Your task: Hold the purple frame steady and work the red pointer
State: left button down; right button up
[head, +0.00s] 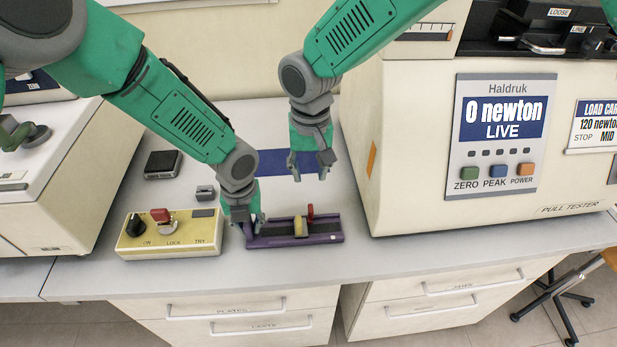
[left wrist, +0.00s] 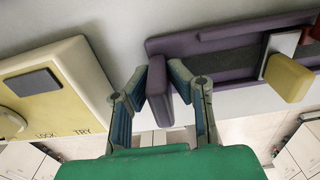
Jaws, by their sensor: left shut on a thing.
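The purple frame (head: 325,239) lies on the bench, with a dark strip along its middle and a yellow block (head: 300,227) on it. The red pointer (head: 310,212) stands upright at its back edge, right of the block. My left gripper (head: 248,226) is shut on the frame's left end. In the left wrist view the fingers (left wrist: 160,97) are on both sides of the purple end wall (left wrist: 158,108), and the red pointer (left wrist: 315,28) is cut by the right edge. My right gripper (head: 311,170) is open and empty above the bench behind the frame.
A yellow control box (head: 180,240) with a black knob and red switch is close left of the frame. The pull tester (head: 420,150) stands to the right, reading 0 newton. A blue mat (head: 272,162) and dark scale-like box (head: 163,164) lie behind.

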pick_arm(q)
jog(key=c, duration=1.4)
grip_release()
